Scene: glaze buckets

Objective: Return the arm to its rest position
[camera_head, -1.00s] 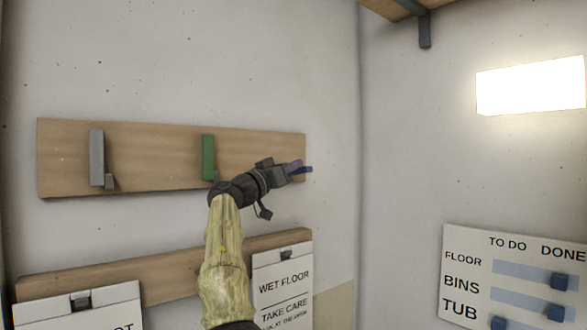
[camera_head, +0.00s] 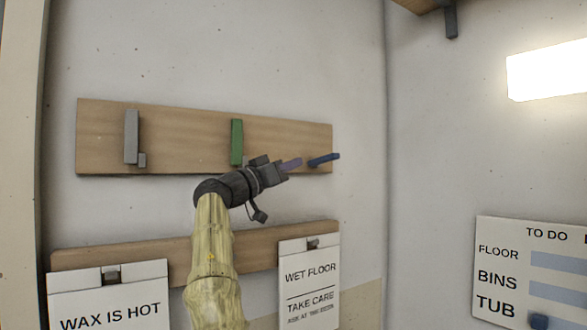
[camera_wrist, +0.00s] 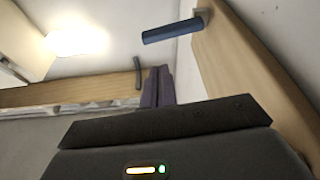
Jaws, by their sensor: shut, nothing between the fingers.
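My gripper (camera_head: 291,165) is raised in front of the upper wooden board (camera_head: 185,128) on the wall, its purple-grey fingers pointing right. The fingers (camera_wrist: 158,87) are closed together and empty in the wrist view. A blue peg (camera_head: 324,159) sticks out from the board's right end, just right of the fingertips. In the wrist view the blue peg (camera_wrist: 173,31) is above the fingers and apart from them. The rest position itself is not marked in any view.
A grey peg (camera_head: 131,137) and a green peg (camera_head: 236,142) are on the same board. A to-do board (camera_head: 520,265) hangs on the right wall.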

